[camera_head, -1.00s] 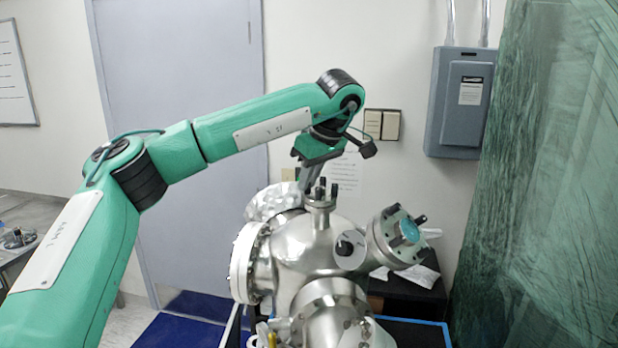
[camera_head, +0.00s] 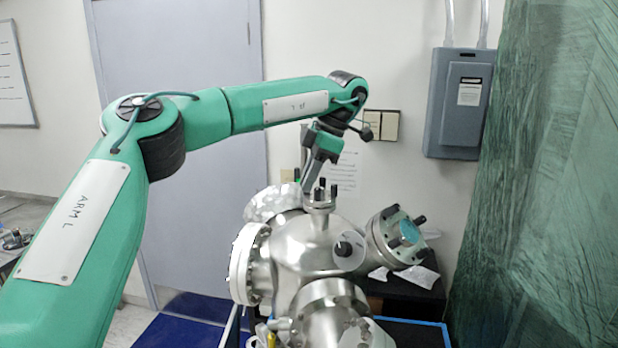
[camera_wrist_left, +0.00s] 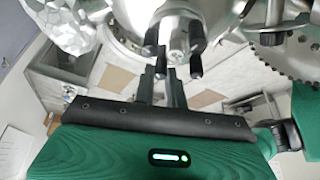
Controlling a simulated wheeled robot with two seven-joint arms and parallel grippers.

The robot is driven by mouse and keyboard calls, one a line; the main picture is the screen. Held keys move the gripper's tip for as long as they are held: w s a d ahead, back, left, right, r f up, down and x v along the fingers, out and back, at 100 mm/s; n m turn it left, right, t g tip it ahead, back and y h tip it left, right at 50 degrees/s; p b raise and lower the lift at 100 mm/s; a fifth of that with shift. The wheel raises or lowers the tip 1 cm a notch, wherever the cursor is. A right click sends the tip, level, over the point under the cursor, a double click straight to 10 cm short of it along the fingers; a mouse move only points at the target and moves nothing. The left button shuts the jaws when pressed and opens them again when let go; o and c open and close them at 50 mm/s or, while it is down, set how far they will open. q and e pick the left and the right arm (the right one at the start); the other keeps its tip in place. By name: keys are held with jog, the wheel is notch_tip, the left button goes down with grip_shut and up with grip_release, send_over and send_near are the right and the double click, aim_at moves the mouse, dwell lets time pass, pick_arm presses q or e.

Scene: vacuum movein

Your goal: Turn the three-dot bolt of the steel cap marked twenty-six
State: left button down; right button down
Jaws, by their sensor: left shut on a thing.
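A small steel cap (camera_head: 319,203) with black upright bolts sits on top of the round steel chamber (camera_head: 303,240). It also shows in the left wrist view (camera_wrist_left: 178,32), with several black bolts around it. My left gripper (camera_head: 306,184) comes down from above and behind the cap, its fingers at the bolts' height. In the left wrist view its two fingers (camera_wrist_left: 161,74) are shut on a black bolt (camera_wrist_left: 161,60) at the cap's near side. No number or dots can be read, so I cannot tell which bolt it is. My right gripper is in neither view.
A flanged port (camera_head: 397,237) with a blue-green face and black bolts juts out to the right of the cap. A crumpled foil-covered port (camera_head: 274,203) is on the left. A green translucent curtain (camera_head: 550,180) hangs at the right; a grey wall box (camera_head: 459,103) is behind.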

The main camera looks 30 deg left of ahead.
pick_arm(q)
jog(key=n+h, duration=0.1)
jog(key=n, duration=0.2)
jog(key=n+g+h, duration=0.1)
jog(key=n, duration=0.2)
jog(key=shift+w+a+r+n, duration=0.1)
jog(key=shift+a+n, duration=0.05)
jog(key=shift+n, duration=0.25)
dwell(0.4)
jog(key=c, duration=1.4)
grip_release()
jog(key=shift+c, duration=0.2)
